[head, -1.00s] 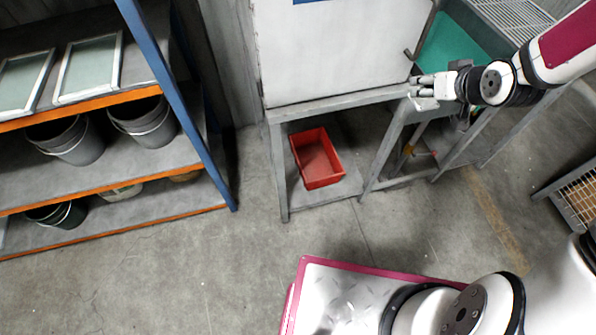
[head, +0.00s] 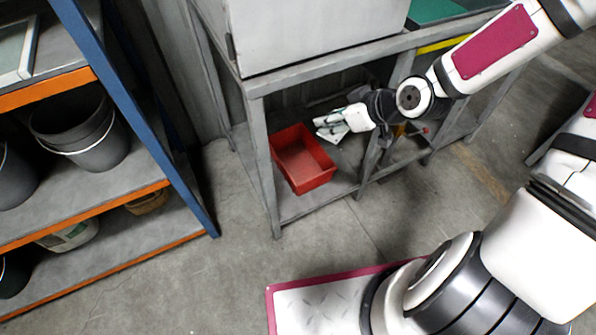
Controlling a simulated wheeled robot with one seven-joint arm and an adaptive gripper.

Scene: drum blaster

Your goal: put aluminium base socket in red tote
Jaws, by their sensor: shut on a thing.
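The red tote (head: 322,174) sits on the low shelf under the grey metal bench, open side up, and looks empty. My gripper (head: 322,127) reaches in under the bench top from the right. It is just right of the tote's back right corner and above the shelf. It is shut on a small pale metallic piece (head: 334,133), likely the aluminium base socket, which is too small and partly hidden to make out clearly.
The grey bench frame (head: 257,150) has a front leg left of the tote and its top edge above my gripper. A blue and orange rack (head: 130,110) with grey buckets (head: 82,135) stands at the left. The concrete floor (head: 215,270) in front is clear.

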